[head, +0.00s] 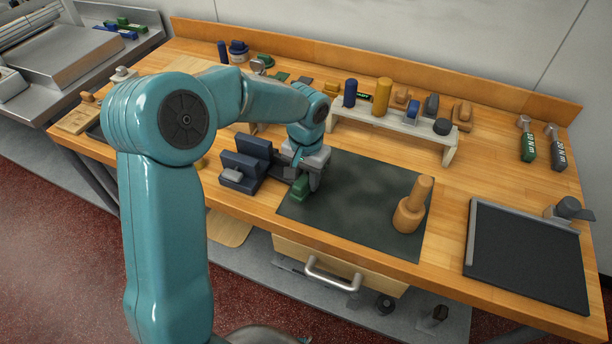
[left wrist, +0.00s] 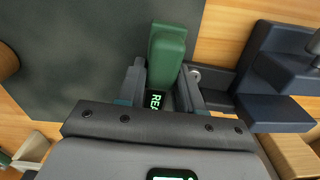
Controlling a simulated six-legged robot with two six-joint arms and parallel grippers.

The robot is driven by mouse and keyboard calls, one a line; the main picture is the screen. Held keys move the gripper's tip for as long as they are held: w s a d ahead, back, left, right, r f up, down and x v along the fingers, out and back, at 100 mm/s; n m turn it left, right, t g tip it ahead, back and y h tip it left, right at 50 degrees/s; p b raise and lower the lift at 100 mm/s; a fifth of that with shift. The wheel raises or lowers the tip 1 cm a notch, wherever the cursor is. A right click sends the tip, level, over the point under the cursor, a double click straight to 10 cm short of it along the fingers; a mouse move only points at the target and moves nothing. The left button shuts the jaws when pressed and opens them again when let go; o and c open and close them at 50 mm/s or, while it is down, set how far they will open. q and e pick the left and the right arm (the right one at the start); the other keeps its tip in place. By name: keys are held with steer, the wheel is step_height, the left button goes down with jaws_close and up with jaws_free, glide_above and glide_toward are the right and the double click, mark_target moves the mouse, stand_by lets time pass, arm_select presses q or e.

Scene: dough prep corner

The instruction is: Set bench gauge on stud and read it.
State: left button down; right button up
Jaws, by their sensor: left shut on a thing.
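My left gripper (head: 304,184) is shut on a green block-shaped gauge (head: 300,189), low over the left part of the dark mat. In the left wrist view the gauge (left wrist: 167,55) sits between the two fingers (left wrist: 168,85). A lit green display shows between the fingers, with the letters "REA" visible and the rest hidden. A dark blue stepped fixture (head: 245,163) stands just left of the gripper. In the left wrist view the fixture (left wrist: 270,85) is beside the right finger, and a small round silver end (left wrist: 195,75) shows by that finger. I cannot tell whether the gauge touches it.
A raised rack (head: 440,150) with blue and yellow cylinders stands behind. Two torque tools (head: 528,140) and a black-topped tray (head: 525,250) are at right. A drawer handle (head: 335,280) is below the front edge.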

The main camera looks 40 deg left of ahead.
arm_select(q)
steer(key=shift+f, duration=0.15)
stand_by(0.5)
steer(key=shift+f+b, duration=0.35)
steer(key=shift+b, duration=0.15)
steer(key=shift+f, duration=0.2)
steer(key=c, duration=0.7)
jaws_free()
steer(key=shift+o, duration=0.2)
steer(key=shift+r, duration=0.15)
